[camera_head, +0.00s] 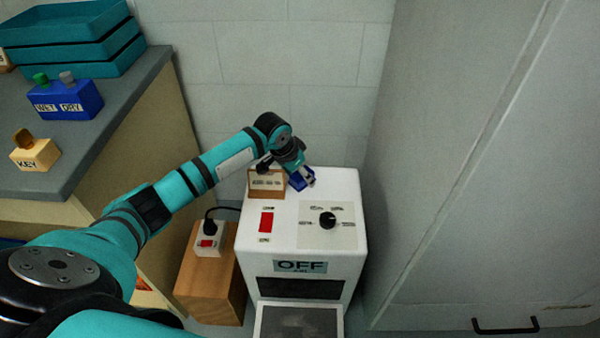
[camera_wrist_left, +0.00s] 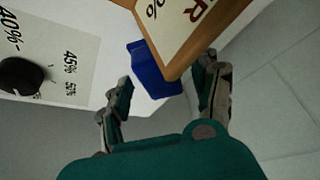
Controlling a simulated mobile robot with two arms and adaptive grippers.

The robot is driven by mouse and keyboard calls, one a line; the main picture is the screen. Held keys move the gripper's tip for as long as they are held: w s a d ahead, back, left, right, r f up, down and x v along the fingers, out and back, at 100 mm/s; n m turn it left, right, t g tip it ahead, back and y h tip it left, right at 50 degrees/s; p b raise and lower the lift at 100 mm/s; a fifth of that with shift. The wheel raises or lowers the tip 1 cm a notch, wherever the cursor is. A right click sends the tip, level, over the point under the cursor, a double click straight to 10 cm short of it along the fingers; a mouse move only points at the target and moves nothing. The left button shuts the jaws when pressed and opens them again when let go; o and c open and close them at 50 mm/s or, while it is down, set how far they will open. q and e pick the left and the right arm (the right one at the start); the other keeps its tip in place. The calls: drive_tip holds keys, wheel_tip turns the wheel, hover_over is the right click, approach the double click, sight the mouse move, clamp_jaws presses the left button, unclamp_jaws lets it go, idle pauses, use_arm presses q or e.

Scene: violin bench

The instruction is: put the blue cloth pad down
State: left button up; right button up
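The blue cloth pad (camera_head: 297,184) is at the back of the white machine's top (camera_head: 335,190), beside a small wood-framed sign (camera_head: 265,184). In the left wrist view the pad (camera_wrist_left: 148,68) is a dark blue block past the fingertips, with the sign's corner covering part of it. My left gripper (camera_head: 307,177) is over the back of the machine, close to the pad. In the wrist view its two fingers (camera_wrist_left: 163,85) are spread, with nothing visibly clamped between them. Whether the pad rests fully on the top is hard to tell. My right gripper is not in view.
The machine has a black dial (camera_head: 327,220), a red switch (camera_head: 266,221) and an OFF display (camera_head: 301,266). A socket box (camera_head: 207,238) sits on a wooden block at left. A bench holds a blue WET/DRY holder (camera_head: 64,102) and a KEY block (camera_head: 35,154). A tall grey cabinet (camera_head: 480,150) stands right.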

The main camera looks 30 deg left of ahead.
sight(296, 177)
use_arm(q)
drive_tip(key=shift+r, duration=0.1)
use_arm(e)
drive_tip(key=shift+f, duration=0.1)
use_arm(q)
drive_tip(key=p+v, duration=0.1)
drive_tip(key=v, duration=0.3)
drive_tip(key=d+p+v, duration=0.1)
drive_tip(key=p+v, duration=0.1)
drive_tip(key=v, duration=0.6)
drive_tip(key=shift+a, duration=0.5)
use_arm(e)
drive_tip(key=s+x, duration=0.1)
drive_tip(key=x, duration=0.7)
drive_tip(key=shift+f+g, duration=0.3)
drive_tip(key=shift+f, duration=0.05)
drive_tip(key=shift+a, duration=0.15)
